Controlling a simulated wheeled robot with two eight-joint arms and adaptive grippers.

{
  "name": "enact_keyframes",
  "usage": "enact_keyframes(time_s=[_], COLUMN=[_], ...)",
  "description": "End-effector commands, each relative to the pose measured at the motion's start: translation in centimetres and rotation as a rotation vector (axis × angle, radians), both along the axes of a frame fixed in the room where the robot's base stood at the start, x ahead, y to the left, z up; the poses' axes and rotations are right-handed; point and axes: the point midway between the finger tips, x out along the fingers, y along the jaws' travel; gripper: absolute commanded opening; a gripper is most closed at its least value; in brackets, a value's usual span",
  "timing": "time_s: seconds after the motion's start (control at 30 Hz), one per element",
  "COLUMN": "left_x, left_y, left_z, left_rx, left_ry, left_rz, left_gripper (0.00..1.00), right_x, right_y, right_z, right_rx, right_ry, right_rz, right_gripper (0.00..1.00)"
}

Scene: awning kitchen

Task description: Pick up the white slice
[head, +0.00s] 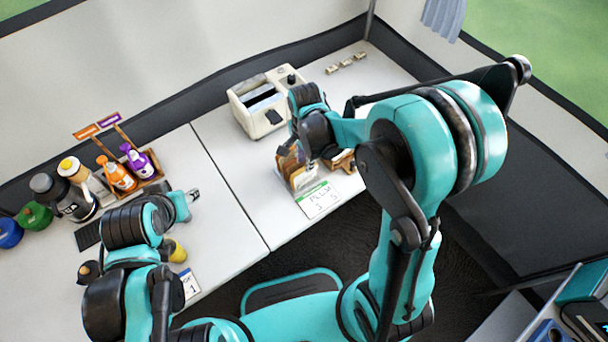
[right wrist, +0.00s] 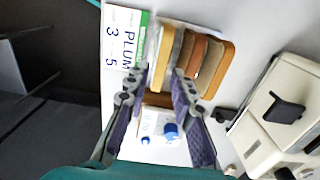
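Several bread slices (head: 298,170) stand on edge near the front of the right-hand table. In the right wrist view they show as a row of upright slices with tan and brown crusts. The palest slice, likely the white slice (right wrist: 166,47), is at the left of the row. My right gripper (right wrist: 160,78) is open, its fingers spread on either side of the near end of the paler slices. I see no firm contact. In the head view my right gripper (head: 318,152) is partly hidden by its arm. My left gripper (head: 191,196) is over the left table, its fingers unclear.
A white toaster (head: 262,104) stands behind the bread. A PLUM card (head: 318,199) lies in front of it. Small bottles (right wrist: 168,131) show below the fingers in the wrist view. Sauce bottles (head: 117,173) and jars crowd the left table.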

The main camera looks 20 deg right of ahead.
Motion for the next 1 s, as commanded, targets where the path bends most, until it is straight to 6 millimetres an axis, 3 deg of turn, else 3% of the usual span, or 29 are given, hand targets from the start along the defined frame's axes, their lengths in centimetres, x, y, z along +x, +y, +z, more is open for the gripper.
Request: enact_keyframes(time_s=[0.43,0.67,0.77,1.0], left_x=[0.0,0.0,0.0,0.0], left_y=[0.0,0.0,0.0,0.0], left_z=[-2.9,-2.8,-2.8,-2.8], left_rx=[0.0,0.0,0.0,0.0], left_ry=[0.0,0.0,0.0,0.0], left_rz=[0.0,0.0,0.0,0.0], left_gripper=[0.4,0.4,0.4,0.4], right_x=[0.1,0.0,0.1,0.1], right_y=[0.3,0.3,0.3,0.3], right_z=[-5.8,-5.8,-5.8,-5.8], right_rx=[0.001,0.001,0.001,0.001], right_ry=[-0.002,-0.002,-0.003,-0.003], right_rz=[0.003,0.003,0.003,0.003], right_gripper=[0.24,0.24,0.0,0.0])
